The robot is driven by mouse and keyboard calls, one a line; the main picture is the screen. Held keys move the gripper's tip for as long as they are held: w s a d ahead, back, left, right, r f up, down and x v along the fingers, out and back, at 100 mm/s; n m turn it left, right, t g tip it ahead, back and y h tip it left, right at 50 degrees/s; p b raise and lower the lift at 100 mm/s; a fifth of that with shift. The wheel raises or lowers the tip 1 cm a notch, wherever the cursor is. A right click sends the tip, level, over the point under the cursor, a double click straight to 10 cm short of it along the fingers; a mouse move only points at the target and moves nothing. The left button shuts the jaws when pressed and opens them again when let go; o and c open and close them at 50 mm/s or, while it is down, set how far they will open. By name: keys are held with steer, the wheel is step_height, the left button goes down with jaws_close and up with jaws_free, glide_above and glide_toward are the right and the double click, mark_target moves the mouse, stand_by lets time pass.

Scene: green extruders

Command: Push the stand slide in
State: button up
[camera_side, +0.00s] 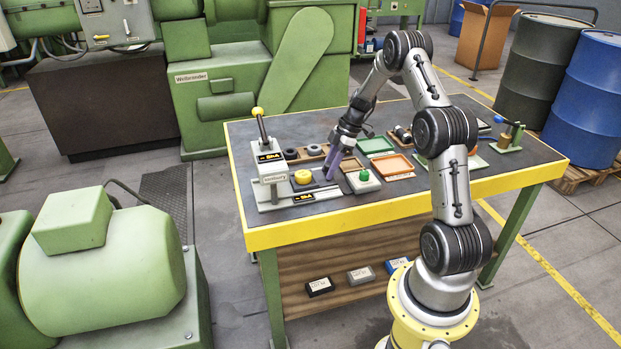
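A grey stand (272,181) with a small label plate stands at the left end of the workbench. A lever with a yellow knob (257,112) rises behind it. A dark, flat slide piece (312,194) with a pale edge lies low at the stand's right side; how far in it sits is hard to tell. A round yellow knob (303,177) is just above the slide in the picture. My gripper (329,172) points down with its purple fingers just right of the yellow knob, close above the slide's right part. Whether it touches is unclear. The finger gap is too small to read.
A white block with a green button (364,177) is close right of my gripper. Green and orange trays (393,165) lie further right. Dark rings (291,154) sit behind the stand. The yellow bench edge (350,214) runs along the front.

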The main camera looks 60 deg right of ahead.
mark_target(297, 175)
steer(key=c, duration=0.4)
steer(key=shift+c, duration=0.2)
steer(key=shift+w+a, duration=3.55)
steer(key=o, duration=0.9)
steer(key=shift+d, duration=0.1)
steer(key=shift+o, duration=0.2)
steer(key=shift+s, duration=0.1)
steer(key=shift+r, duration=0.15)
steer(key=shift+r, duration=2.1)
steer(key=s+d+r, duration=0.4)
steer(key=s+d, duration=0.1)
